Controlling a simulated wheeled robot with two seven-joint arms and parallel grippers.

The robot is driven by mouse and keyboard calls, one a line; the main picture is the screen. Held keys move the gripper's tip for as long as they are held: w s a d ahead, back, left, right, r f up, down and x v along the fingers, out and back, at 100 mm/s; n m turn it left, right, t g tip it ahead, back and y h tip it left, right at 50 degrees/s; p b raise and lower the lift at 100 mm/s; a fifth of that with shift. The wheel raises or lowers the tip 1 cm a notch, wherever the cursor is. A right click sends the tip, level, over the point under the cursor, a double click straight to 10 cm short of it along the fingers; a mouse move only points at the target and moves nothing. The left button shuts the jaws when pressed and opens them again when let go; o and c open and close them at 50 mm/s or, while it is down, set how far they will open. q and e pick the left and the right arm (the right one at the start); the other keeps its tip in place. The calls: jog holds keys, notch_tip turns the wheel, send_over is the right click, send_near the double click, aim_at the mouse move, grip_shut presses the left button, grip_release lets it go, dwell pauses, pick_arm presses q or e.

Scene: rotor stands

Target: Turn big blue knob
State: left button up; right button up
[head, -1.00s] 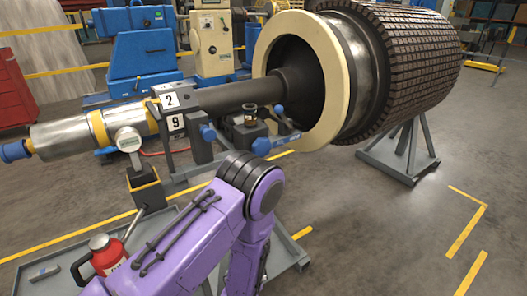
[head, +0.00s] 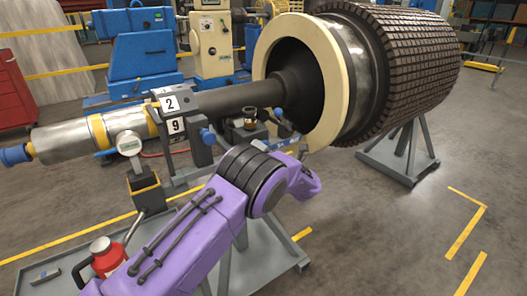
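Several blue knobs show around the stand that carries the rotor shaft. One blue knob (head: 208,136) is on the stand left of my arm's elbow, and another blue knob (head: 278,113) is farther right by the cream ring. A larger blue end piece (head: 15,155) caps the far left end of the shaft. I cannot tell which one is the big blue knob. My purple arm comes in from the lower left, and its elbow is in front of the stand, hiding part of it. Neither gripper shows.
The dark shaft (head: 235,95) runs into the large rotor (head: 415,60) with its cream ring (head: 335,85). A grey support stand (head: 400,150) holds the rotor. A red bottle-shaped jack (head: 107,258) stands on a grey tray at lower left. Floor at the right is open.

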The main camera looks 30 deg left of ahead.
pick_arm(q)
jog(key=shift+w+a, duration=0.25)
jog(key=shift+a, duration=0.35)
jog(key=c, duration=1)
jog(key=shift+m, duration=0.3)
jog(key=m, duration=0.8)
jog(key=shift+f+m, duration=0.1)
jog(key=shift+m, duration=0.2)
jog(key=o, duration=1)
